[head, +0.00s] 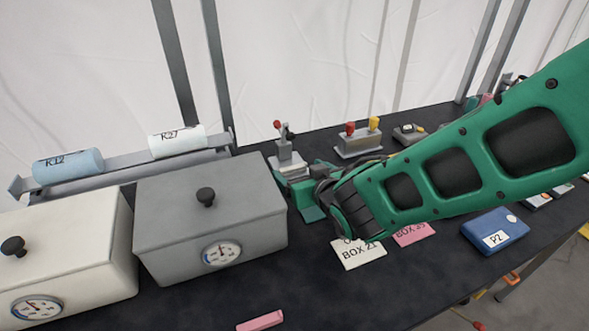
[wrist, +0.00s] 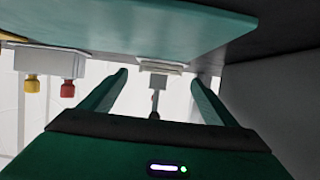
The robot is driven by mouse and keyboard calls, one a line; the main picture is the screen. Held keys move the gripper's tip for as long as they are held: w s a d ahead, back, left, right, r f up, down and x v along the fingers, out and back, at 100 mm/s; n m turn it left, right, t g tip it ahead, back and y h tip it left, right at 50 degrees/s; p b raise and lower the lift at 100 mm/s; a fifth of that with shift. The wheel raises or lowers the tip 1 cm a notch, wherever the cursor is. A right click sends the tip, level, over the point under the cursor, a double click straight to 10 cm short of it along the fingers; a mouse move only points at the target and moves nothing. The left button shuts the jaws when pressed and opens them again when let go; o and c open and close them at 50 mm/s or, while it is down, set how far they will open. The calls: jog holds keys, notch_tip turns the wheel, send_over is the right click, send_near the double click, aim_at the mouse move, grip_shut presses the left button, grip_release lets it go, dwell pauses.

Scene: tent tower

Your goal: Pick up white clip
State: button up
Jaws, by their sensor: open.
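I cannot make out a white clip for certain in either view. My gripper (head: 302,190) is low over the dark table, just right of the grey box, and points toward a small grey lever device (head: 287,160). In the upside-down wrist view, the open fingers (wrist: 157,95) stand apart with nothing held between them. The lever device (wrist: 157,80) shows beyond them, with a pale flat layer at its base. A broad teal-green slab fills the top of the wrist view; I cannot tell what it is. My arm hides part of the table.
The grey lidded box (head: 210,215) stands close left of my gripper, with a white box (head: 65,260) beyond. A red-and-yellow-knobbed device (head: 358,140) is behind. Cards (head: 358,254), a blue case (head: 495,231) and a pink piece (head: 260,320) lie in front. The front middle is mostly clear.

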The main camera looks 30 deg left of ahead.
aim_at(294, 166)
jog(key=shift+x, duration=1.5)
jog(key=c, duration=1.1)
jog(key=shift+w+d+r, duration=0.1)
jog(key=shift+r, duration=0.05)
